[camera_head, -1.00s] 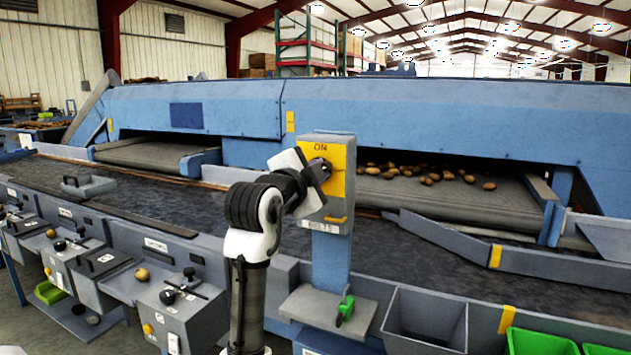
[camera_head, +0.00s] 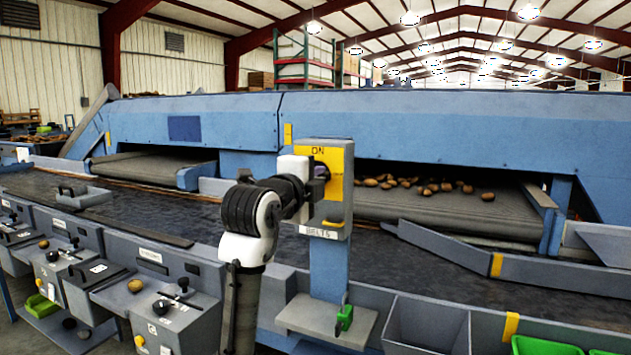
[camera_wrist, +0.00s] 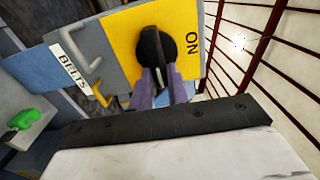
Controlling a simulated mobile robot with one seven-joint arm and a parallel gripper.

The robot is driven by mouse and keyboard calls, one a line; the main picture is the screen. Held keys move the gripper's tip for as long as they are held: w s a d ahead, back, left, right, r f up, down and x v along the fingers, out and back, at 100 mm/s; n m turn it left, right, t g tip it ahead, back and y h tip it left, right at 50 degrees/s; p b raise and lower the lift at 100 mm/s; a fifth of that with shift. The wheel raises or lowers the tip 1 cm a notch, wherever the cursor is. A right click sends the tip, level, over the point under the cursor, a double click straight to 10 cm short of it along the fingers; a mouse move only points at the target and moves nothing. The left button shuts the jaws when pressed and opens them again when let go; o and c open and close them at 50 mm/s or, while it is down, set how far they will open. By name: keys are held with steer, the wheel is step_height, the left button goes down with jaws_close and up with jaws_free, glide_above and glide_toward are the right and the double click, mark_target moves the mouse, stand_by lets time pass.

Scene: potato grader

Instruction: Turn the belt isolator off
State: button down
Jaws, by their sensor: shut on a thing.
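The belt isolator is a grey box with a yellow plate (camera_head: 338,161) marked ON at its top and a BELTS label (camera_head: 318,232) beneath. It stands on a blue post. In the wrist view its black rotary knob (camera_wrist: 152,48) sits on the yellow plate, with ON beside it at right. My gripper (camera_wrist: 158,82) is shut on the knob, one finger on each side of its lower part. In the head view my gripper (camera_head: 318,180) is at the plate and hides most of the knob.
A grey hasp-like loop (camera_wrist: 95,72) sticks out near the label. A shelf (camera_head: 320,318) with a green object (camera_head: 345,318) is below the box. A grey bin (camera_head: 427,325) and green bins are at right. Potatoes (camera_head: 430,187) lie on the belt behind.

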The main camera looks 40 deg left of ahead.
stand_by(0.3)
steer(key=c, duration=1.4)
jaws_free()
steer(key=shift+o, duration=0.2)
steer(key=shift+s, duration=0.1)
steer(key=b+v, duration=0.2)
steer(key=v, duration=1.1)
steer(key=shift+s+d+b, duration=0.2)
steer(key=shift+s+b, duration=0.1)
steer(key=shift+b, duration=0.1)
